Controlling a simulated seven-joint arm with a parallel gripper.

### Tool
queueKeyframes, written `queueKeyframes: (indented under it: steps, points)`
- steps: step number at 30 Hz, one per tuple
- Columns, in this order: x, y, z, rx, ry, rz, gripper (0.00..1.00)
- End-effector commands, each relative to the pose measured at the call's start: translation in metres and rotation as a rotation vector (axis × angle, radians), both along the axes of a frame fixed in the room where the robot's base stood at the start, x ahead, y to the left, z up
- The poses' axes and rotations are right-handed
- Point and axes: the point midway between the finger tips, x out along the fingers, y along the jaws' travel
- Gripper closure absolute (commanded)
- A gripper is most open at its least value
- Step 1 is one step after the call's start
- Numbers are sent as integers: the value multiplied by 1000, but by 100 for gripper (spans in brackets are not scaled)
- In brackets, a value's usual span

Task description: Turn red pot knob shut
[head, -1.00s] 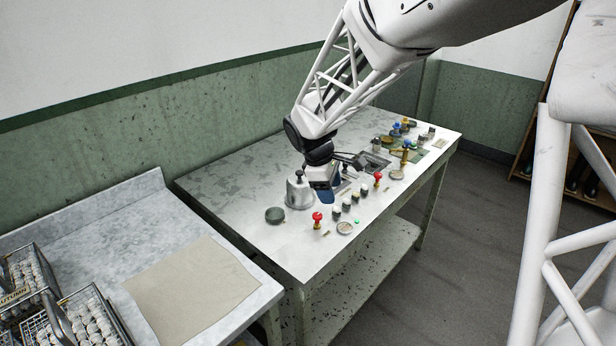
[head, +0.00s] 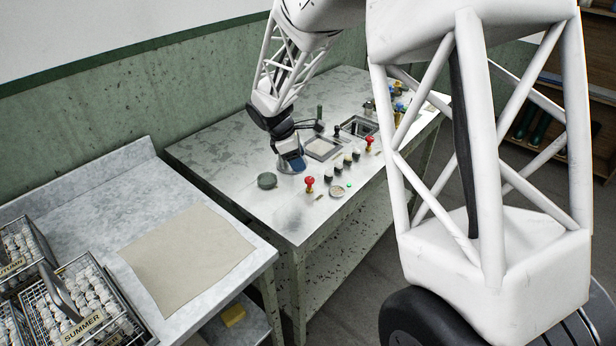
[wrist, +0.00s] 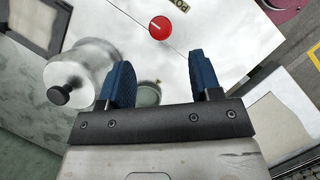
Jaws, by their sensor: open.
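A red knob (head: 310,185) stands on the table near its front left corner. In the wrist view the round red knob (wrist: 160,28) has a white line across its top, with a partly cut-off label starting "PO" beside it. My gripper (wrist: 160,65) has blue fingers, open and empty, with the knob beyond the fingertips and apart from them. In the head view my gripper (head: 291,163) is behind and left of the knob, over the table. A metal pot with a black top knob (wrist: 82,70) is left of my fingers.
Several dark jars and another red knob (head: 369,143) line the front edge. The table's near left corner is bare.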

Motion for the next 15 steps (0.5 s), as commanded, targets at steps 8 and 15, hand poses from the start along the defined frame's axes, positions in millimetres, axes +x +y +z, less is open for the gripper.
queueKeyframes:
  steps: [8,15]
  points:
    - [0,-3,-6,-1,1,-2,42]
    - [0,-12,-27,-1,2,-3,42]
